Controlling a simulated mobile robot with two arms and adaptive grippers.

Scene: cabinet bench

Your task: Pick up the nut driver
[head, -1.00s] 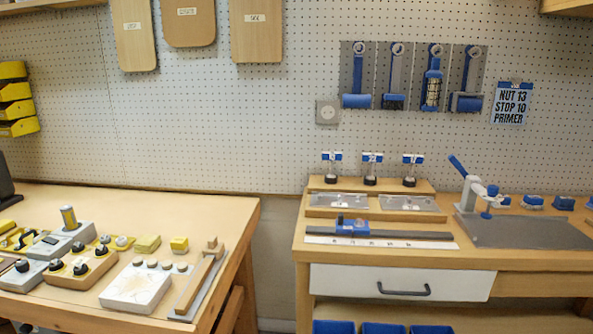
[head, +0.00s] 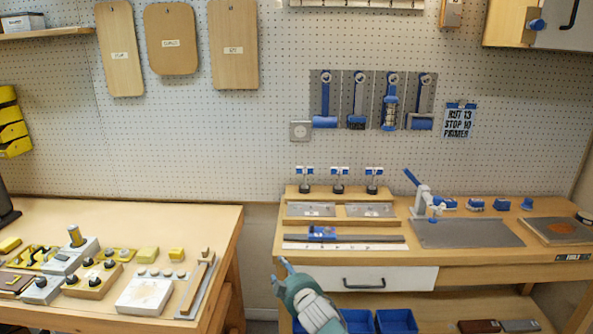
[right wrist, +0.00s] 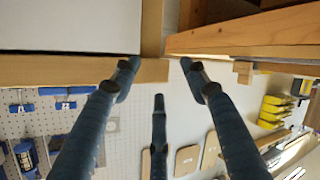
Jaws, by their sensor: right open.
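Three T-handled drivers stand upright in a wooden rack at the back of the right bench: a left one (head: 304,180), a middle one (head: 339,180) and a right one (head: 373,180). Each has a blue and white crossbar and a dark lower end. Their labels are too small to read, so I cannot tell which is the nut driver. My right gripper (head: 280,274) is open and empty, low in front of the right bench's drawer, well below and in front of the rack. Its spread fingers show in the right wrist view (right wrist: 155,80). My left gripper is out of view.
Ahead of the rack are metal plates (head: 311,210) and a blue slider on a rail (head: 323,233). A lever press (head: 424,203) stands to the right. The drawer (head: 410,279) and bench edge are close to my gripper.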

